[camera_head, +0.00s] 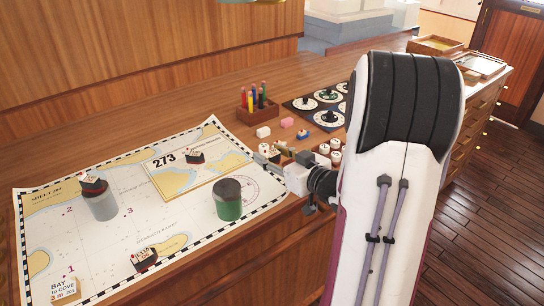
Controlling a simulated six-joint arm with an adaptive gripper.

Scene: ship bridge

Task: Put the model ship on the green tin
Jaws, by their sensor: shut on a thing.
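The green tin (229,207) stands upright on the chart, with a dark top and nothing on it. My gripper (268,160) is to the right of and behind the tin in the picture, near the chart's right edge. It is shut on a small model ship (268,150) with a pale top and dark parts, partly hidden by the fingers. Other small model ships with dark hulls show: one on the grey tin (101,206), one on the chart inset (195,157), and one at the chart's front (145,259).
The chart (120,235) covers the left counter. A cream block (65,290) lies at its front left corner. White-topped pieces (336,145) stand beside my arm.

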